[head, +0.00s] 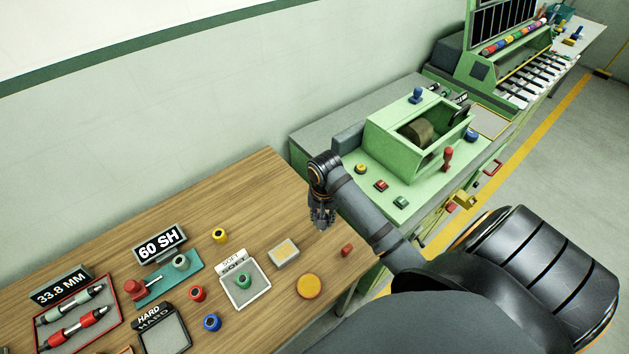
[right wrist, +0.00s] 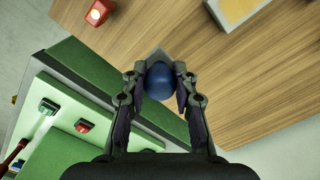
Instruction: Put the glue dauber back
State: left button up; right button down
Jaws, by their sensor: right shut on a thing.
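My right gripper (head: 322,222) hangs over the right part of the wooden table, near its edge with the green bench. In the right wrist view the gripper (right wrist: 160,78) is shut on a rounded dark blue thing (right wrist: 158,82), which I take to be the glue dauber. A pale grey part shows just beyond its top. In the head view the held thing is hidden by the fingers. I cannot tell its full shape or where its holder is. My left gripper is not in view.
The wooden table (head: 262,180) carries a yellow pot (head: 219,235), red pot (head: 197,293), blue pot (head: 212,322), pale box (head: 284,252), orange disc (head: 309,286) and small red block (head: 347,250). Signed trays stand left. A green machine (head: 395,140) stands right. The table's back is clear.

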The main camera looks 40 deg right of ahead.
jog(key=w+f, duration=0.2)
jog(key=shift+a+f, duration=0.2)
jog(key=shift+f, duration=0.15)
jog(key=shift+w+f, duration=0.35)
jog(key=shift+f, duration=0.2)
notch_tip(320, 180, down, 3)
jog(key=shift+w+r+p, duration=0.1)
jog(key=shift+r+p, duration=0.1)
jog(key=shift+p, duration=0.2)
jog(key=shift+f, duration=0.4)
jog(key=c, duration=1.5)
grip_release()
jog(key=shift+f, duration=0.1)
jog(key=o, duration=0.5)
jog(key=shift+c, duration=0.2)
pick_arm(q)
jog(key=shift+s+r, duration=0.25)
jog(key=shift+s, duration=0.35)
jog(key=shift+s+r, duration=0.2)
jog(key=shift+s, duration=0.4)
